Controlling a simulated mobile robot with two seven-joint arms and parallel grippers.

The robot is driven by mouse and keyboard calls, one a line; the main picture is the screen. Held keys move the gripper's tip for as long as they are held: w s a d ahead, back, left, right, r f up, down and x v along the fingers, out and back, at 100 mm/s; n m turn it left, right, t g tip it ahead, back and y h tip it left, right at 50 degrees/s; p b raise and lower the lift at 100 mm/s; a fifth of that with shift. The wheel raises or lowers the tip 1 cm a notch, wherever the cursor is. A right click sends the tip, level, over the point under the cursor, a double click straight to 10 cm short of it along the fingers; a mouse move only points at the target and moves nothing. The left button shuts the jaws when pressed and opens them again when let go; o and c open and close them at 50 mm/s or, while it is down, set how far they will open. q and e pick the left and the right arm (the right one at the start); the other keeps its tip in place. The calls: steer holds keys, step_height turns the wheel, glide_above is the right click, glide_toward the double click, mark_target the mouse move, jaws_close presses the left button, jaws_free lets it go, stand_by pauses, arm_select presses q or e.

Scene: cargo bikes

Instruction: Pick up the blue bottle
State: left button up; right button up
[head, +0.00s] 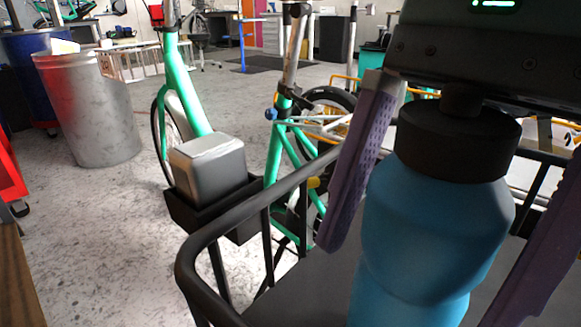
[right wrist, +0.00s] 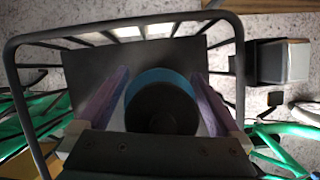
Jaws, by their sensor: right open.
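The blue bottle (head: 435,225) with its black cap stands upright in the black-railed cargo rack (head: 230,228) in the head view. Its lower end is cut off by the picture edge. My right gripper (head: 420,280) is over it from above, its two purple fingers spread on either side. In the right wrist view the bottle's black cap (right wrist: 162,108) and blue shoulder lie between the fingers of my right gripper (right wrist: 160,76). A gap shows on the left side there; contact on the right I cannot tell. My left gripper is not in view.
The rack's rail runs around the bottle, close to the fingers. A green bike (head: 178,75) with a grey box (head: 208,165) in a black holder stands left of it. A metal barrel (head: 90,110) stands farther left. Grey floor between them is clear.

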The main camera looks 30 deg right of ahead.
steer(key=c, duration=1.2)
steer(key=shift+c, duration=0.2)
steer(key=shift+r, duration=0.15)
